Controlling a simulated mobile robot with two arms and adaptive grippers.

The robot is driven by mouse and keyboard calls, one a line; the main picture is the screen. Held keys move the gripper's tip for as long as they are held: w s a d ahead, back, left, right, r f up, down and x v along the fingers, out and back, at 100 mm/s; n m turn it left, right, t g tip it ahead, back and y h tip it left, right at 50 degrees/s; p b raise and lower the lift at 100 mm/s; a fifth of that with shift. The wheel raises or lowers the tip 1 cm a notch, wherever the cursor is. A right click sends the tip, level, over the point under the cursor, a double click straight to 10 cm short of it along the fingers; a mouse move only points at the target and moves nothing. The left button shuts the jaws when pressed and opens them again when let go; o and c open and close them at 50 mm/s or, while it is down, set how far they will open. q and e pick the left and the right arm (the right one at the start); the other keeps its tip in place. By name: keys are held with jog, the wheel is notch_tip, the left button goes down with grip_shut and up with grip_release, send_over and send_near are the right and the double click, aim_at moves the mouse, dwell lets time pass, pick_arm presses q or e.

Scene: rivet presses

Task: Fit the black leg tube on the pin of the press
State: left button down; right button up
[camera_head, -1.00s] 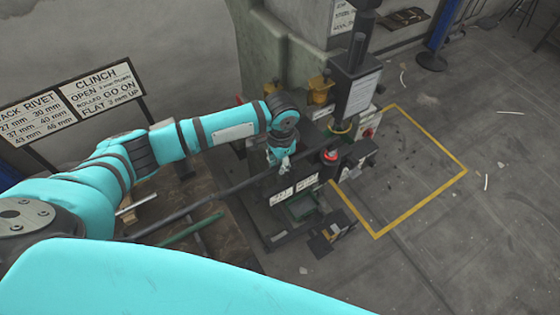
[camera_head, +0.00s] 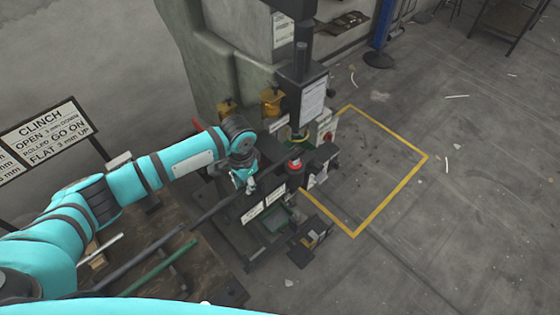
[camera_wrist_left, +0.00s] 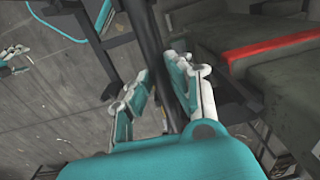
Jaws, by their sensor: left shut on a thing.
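My left gripper (camera_head: 246,184) is shut on the black leg tube (camera_head: 214,208), beside the press. The tube runs from the gripper down to the lower left, over the wooden board. In the left wrist view the dark tube (camera_wrist_left: 146,40) passes between the two fingers of my left gripper (camera_wrist_left: 162,92). The press (camera_head: 301,95) stands just right of the gripper, with a dark upper column and a red button (camera_head: 295,163) below. I cannot make out the pin, nor whether the tube's far end touches the press. My right gripper is not in view.
A green tube (camera_head: 160,268) lies on the wooden board (camera_head: 205,270) at the lower left. A clinch sign (camera_head: 45,133) stands at left. Yellow floor lines (camera_head: 390,197) mark clear floor on the right.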

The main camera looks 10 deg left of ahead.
pick_arm(q)
jog(key=c, duration=1.2)
grip_release()
jog(key=shift+o, duration=0.2)
notch_tip(320, 180, up, 12)
jog(key=shift+s+d, duration=0.1)
jog(key=shift+d, duration=0.05)
